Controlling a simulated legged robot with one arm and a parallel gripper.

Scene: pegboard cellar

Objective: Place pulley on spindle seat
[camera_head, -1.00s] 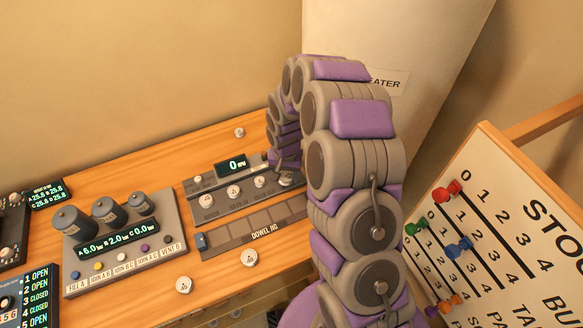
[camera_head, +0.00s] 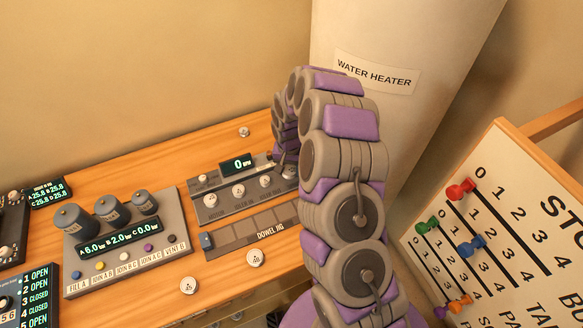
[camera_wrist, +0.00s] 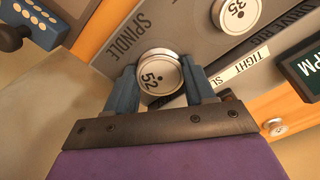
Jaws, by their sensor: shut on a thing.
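The silver pulley marked 52 (camera_wrist: 160,76) is between the blue fingers of my gripper (camera_wrist: 162,84), which is shut on it. It is at the SPINDLE lettering (camera_wrist: 128,38) on the grey machine panel (camera_wrist: 190,30). The seat is hidden, so I cannot tell whether the pulley touches it or hovers above. In the head view the grey machine (camera_head: 222,207) stands on the bench, and my gripper is at its right end, mostly hidden behind my arm.
A second pulley, marked 35 (camera_wrist: 236,12), sits close by on the panel. The RPM display (camera_head: 236,164) reads 0. The dowel jig (camera_head: 250,233) lies in front, with loose round pieces (camera_head: 255,257) near it. A water heater (camera_head: 380,90) stands behind my arm.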

